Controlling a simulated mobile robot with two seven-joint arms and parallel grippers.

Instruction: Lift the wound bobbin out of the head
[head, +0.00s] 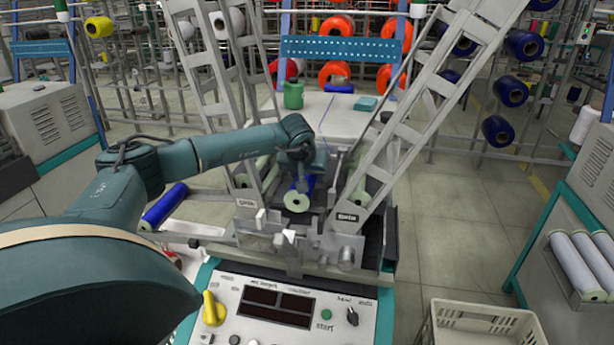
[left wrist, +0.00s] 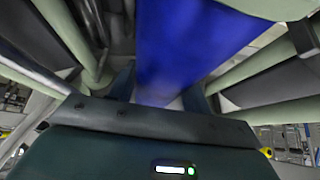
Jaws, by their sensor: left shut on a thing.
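The wound bobbin (head: 297,198) is blue with a pale green end. It sits in the winding head between the two slanted grey ladder-like arms. My left gripper (head: 303,181) reaches down from above and is shut on it. In the left wrist view the blue bobbin (left wrist: 185,50) fills the upper middle, with the gripper's fingers (left wrist: 165,92) on both sides of it. The fingertips are partly hidden by the bobbin. I cannot tell whether the bobbin still touches the head. My right gripper is not in view.
Another blue bobbin (head: 165,206) lies on the left side of the machine. A pale crate (head: 480,325) stands at lower right. Slanted frame arms (head: 400,120) flank the head closely.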

